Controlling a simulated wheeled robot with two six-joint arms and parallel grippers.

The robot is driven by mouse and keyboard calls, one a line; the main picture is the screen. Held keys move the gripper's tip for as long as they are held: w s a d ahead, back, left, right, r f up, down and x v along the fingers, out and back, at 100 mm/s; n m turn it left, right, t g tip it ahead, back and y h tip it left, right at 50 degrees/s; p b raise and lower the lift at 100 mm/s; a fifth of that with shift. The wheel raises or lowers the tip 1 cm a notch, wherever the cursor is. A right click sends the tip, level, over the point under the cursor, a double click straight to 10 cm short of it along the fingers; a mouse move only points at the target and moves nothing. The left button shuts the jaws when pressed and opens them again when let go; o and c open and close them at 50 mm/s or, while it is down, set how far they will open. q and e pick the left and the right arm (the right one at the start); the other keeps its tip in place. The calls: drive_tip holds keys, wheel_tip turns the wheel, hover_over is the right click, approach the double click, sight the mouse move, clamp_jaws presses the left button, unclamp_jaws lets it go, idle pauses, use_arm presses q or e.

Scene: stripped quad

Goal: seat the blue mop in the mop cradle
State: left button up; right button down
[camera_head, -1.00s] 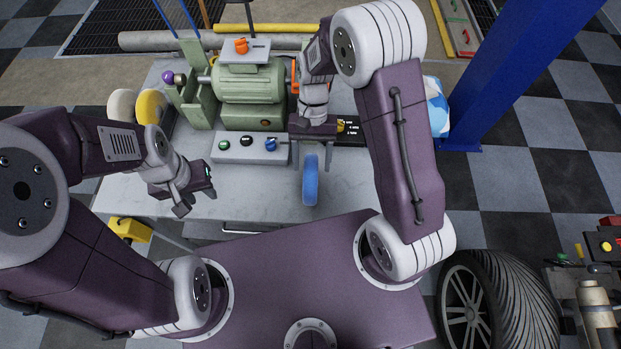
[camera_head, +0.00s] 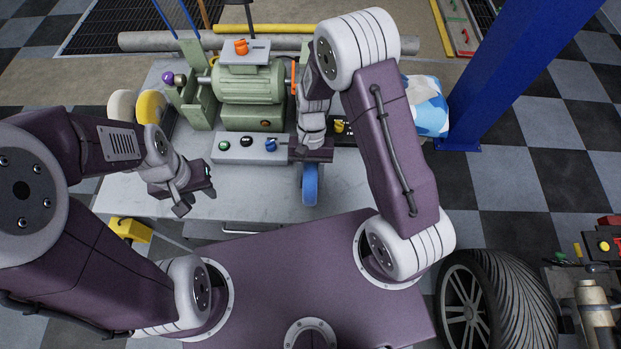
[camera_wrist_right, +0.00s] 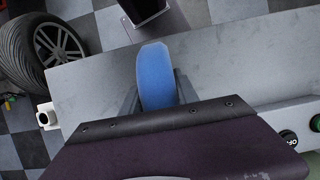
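The blue mop (camera_head: 310,187), a thick disc seen edge-on, stands upright near the bench's front edge. It also shows in the right wrist view (camera_wrist_right: 156,75). My right gripper (camera_head: 310,178) is above it with a finger on each side. The fingers look open around the disc; whether they touch it cannot be told. My left gripper (camera_head: 196,202) is open and empty over the bench's left part. White (camera_head: 121,104) and yellow (camera_head: 150,106) discs stand at the bench's left end; I cannot tell whether their holder is the mop cradle.
A green motor (camera_head: 250,85) stands at the bench's back, with a grey switch box (camera_head: 250,150) before it. A blue column (camera_head: 515,75) rises to the right. A tyre (camera_head: 500,305) stands at the lower right. The bench (camera_head: 245,195) is bare between my grippers.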

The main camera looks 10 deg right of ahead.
sight(310, 171)
drive_tip(key=shift+w+r, duration=0.1)
drive_tip(key=shift+r, duration=0.4)
wheel_tip(310, 171, up, 3)
drive_tip(key=s+a+r, duration=0.3)
drive_tip(key=a+r, duration=0.4)
drive_tip(key=a, duration=0.4)
drive_tip(key=shift+s+b, duration=0.2)
drive_tip(key=shift+b, duration=0.2)
drive_tip(key=shift+w, duration=0.1)
